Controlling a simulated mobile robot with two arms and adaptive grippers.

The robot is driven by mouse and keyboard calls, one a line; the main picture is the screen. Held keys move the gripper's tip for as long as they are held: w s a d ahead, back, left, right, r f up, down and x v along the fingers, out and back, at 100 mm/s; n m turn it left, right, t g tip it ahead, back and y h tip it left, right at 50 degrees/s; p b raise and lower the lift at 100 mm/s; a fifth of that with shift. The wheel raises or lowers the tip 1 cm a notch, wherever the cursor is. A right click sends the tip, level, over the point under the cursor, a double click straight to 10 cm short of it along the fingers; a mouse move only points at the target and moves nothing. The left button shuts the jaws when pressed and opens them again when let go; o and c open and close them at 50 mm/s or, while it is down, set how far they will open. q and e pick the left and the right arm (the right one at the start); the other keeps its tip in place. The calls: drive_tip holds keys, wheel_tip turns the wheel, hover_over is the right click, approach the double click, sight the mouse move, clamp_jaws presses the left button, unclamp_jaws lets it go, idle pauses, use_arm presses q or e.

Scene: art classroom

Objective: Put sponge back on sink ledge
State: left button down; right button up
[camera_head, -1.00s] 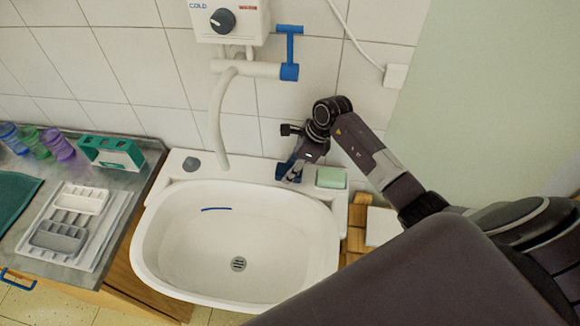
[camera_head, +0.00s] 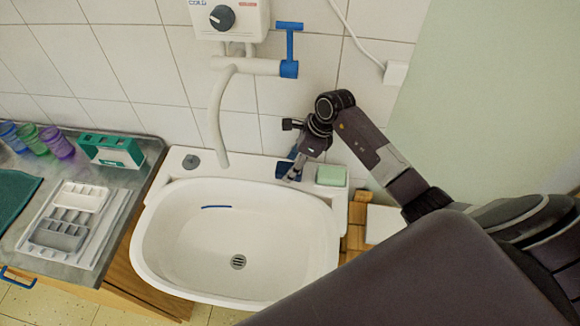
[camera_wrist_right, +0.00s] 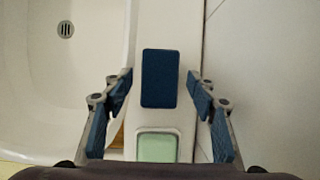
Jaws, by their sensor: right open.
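The sponge is a dark blue block (camera_wrist_right: 160,78) lying on the white sink ledge (camera_wrist_right: 152,27) in the right wrist view. In the head view it shows as a dark blue patch (camera_head: 283,169) at the back of the sink (camera_head: 240,291), partly hidden by my right gripper (camera_head: 293,172). My right gripper is open and empty, pointing down at the ledge. In the wrist view its blue-padded fingers (camera_wrist_right: 159,80) stand on either side of the sponge, with gaps on both sides. I cannot tell the exact height. My left gripper is out of view.
A pale green soap bar (camera_head: 331,175) sits in a white dish right of the sponge. A white spout (camera_head: 217,115) and blue-handled tap (camera_head: 289,70) rise behind the sink. The counter at left holds trays (camera_head: 60,235), cups (camera_head: 57,143) and a green box (camera_head: 111,150).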

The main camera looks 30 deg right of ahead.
drive_tip(key=b+v, duration=0.2)
drive_tip(key=v, duration=0.8)
drive_tip(key=shift+s+r, duration=0.2)
drive_tip(key=shift+r, duration=0.1)
